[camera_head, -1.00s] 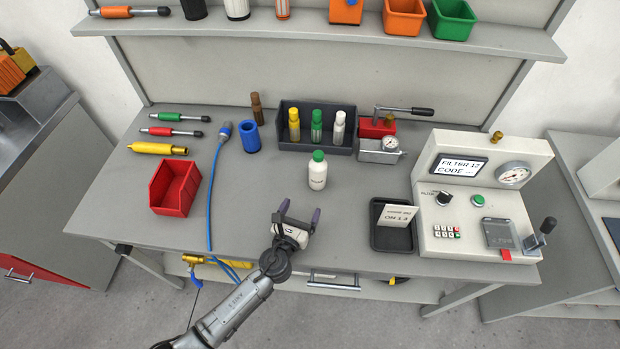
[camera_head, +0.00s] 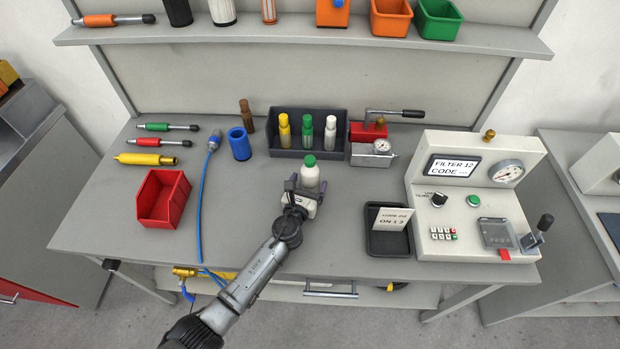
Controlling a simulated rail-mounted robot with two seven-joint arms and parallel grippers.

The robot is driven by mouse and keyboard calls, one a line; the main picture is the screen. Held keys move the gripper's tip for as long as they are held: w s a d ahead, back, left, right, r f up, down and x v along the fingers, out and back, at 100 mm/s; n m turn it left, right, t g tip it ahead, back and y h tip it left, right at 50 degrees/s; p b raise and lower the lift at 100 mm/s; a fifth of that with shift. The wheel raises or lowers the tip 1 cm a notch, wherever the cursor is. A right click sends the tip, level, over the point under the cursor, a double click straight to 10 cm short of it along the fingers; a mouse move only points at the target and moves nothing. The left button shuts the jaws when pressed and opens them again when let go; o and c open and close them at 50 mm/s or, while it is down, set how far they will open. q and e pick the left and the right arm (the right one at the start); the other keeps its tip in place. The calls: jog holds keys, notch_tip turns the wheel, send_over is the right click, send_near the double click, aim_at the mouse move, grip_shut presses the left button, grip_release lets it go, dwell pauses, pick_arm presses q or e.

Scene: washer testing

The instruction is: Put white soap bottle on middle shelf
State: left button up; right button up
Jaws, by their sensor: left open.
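The white soap bottle (camera_head: 310,174) with a green cap stands upright on the grey workbench, in front of the dark bin. My left gripper (camera_head: 307,187) is open, with its fingers reaching to either side of the bottle's lower part. The gripper hides the bottle's base, and I cannot tell whether the fingers touch it. The shelf (camera_head: 300,39) above the bench holds several items along its length. My right gripper is not in view.
Behind the bottle is a dark bin (camera_head: 292,154) with yellow, green and white bottles. A red bin (camera_head: 163,199) and blue hose (camera_head: 202,200) lie left. A black tray (camera_head: 386,243) with a card and the filter test machine (camera_head: 466,205) stand right.

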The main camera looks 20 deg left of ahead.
pick_arm(q)
jog(key=shift+w, duration=1.05)
jog(key=shift+c, duration=0.2)
jog(key=c, duration=1)
jog(key=shift+c, duration=1.3)
jog(key=shift+r, duration=0.15)
